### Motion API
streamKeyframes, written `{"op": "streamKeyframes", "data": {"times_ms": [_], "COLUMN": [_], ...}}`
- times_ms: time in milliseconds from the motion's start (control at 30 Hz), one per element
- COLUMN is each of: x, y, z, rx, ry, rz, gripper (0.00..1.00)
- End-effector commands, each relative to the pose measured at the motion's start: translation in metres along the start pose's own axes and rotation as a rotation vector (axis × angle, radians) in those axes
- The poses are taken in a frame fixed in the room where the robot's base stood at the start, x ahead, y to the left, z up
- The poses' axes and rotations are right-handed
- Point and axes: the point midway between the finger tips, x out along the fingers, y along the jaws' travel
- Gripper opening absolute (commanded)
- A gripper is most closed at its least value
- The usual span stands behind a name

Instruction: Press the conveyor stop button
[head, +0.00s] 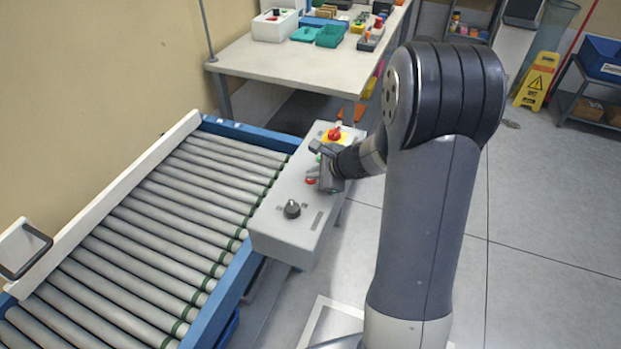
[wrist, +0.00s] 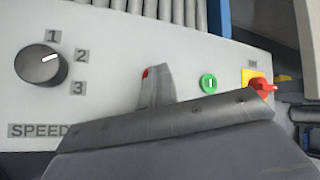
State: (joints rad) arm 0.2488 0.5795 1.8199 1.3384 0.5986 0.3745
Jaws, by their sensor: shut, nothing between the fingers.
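The grey control box (head: 290,240) is mounted along the right side of the roller conveyor. A red button (head: 311,181) shows on its top, just left of my gripper (head: 323,168). In the wrist view a small red piece of this button (wrist: 145,73) shows at the edge of my gripper's finger (wrist: 157,88), which hides the rest. My gripper is shut and empty, down close over the panel beside the button. I cannot tell whether it touches the button. A green button (wrist: 208,83) lies to the right of the finger.
A black speed knob (wrist: 40,66) marked 1 to 3 and a red rotary switch (wrist: 261,86) on a yellow plate flank the buttons. The conveyor rollers (head: 170,215) are empty. A table (head: 300,66) with containers stands behind. Floor is clear at right, before a yellow sign (head: 536,80).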

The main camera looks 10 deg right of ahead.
Motion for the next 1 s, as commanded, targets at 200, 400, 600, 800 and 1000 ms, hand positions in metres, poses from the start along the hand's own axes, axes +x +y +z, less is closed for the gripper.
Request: {"op": "streamKeyframes", "data": {"times_ms": [200,400,600,800,1000], "x": [-0.008,-0.011,-0.011,-0.018,-0.033], "y": [-0.006,-0.007,-0.007,-0.013,-0.024], "z": [0.006,0.008,0.008,0.013,0.024], "rx": [0.0,-0.001,0.0,-0.001,0.0], "ry": [0.0,0.0,0.0,0.0,0.0], "rz": [0.001,0.001,0.001,0.0,-0.001], "gripper": [0.0,0.0,0.0,0.0,0.0]}}
